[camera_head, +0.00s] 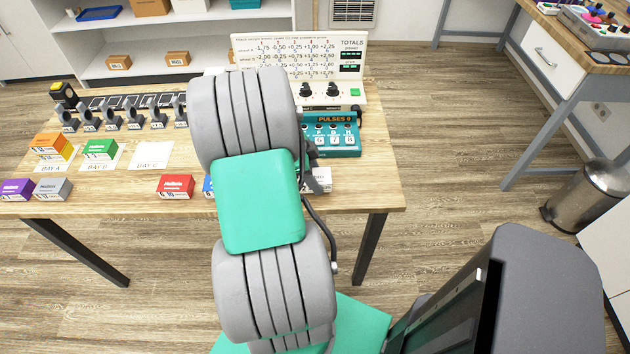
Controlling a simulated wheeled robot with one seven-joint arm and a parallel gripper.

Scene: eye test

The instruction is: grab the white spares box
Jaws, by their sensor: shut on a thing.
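The white spares box (323,180) is near the front edge of the wooden table, just right of my arm. Only its right part shows; my arm and gripper hide the rest, and I cannot tell whether it touches the table. My gripper (312,178), dark and mostly hidden behind my arm, is at the box and shut on it.
A red box (176,187), a grey box (53,189) and a purple box (17,190) stand along the front edge. An orange box (52,146) is at bay A and a green box (99,149) at bay B. A teal device (340,142) stands behind my gripper.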

